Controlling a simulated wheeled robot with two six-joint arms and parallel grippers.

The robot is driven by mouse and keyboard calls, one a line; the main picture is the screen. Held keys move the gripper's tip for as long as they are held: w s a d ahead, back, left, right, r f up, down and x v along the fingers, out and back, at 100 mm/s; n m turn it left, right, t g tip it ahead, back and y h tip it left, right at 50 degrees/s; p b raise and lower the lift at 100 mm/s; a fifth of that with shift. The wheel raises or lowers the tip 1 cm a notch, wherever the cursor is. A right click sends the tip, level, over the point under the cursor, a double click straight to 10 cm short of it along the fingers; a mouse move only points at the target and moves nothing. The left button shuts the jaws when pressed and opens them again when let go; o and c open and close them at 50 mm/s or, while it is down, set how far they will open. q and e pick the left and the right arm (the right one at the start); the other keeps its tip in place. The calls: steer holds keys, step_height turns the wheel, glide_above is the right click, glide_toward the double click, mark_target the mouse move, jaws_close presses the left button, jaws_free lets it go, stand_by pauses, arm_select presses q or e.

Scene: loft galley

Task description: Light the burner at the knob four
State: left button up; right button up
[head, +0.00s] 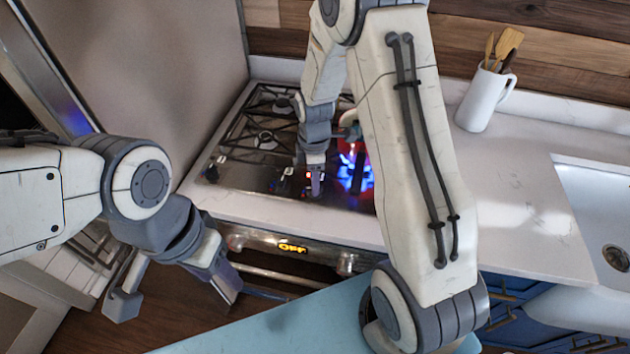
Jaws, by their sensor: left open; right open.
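The cooktop (235,165) is set in the white counter, with dark grates over its burners. Blue flame glows at its front right burner (354,172), partly behind my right arm. My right gripper (314,182) is open and points down at the front edge of the cooktop, just left of the flame. A small red light shows beside its fingertip. Any knob under my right gripper is hidden, and I cannot read which knob is four. My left gripper (176,296) is open and empty, in front of the oven, well away from the cooktop.
A white jug (484,98) with wooden utensils stands at the back right. A sink (605,225) is at far right. The counter between is clear.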

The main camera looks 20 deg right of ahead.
steer(key=shift+f, duration=1.05)
steer(key=shift+c, duration=0.3)
jaws_close()
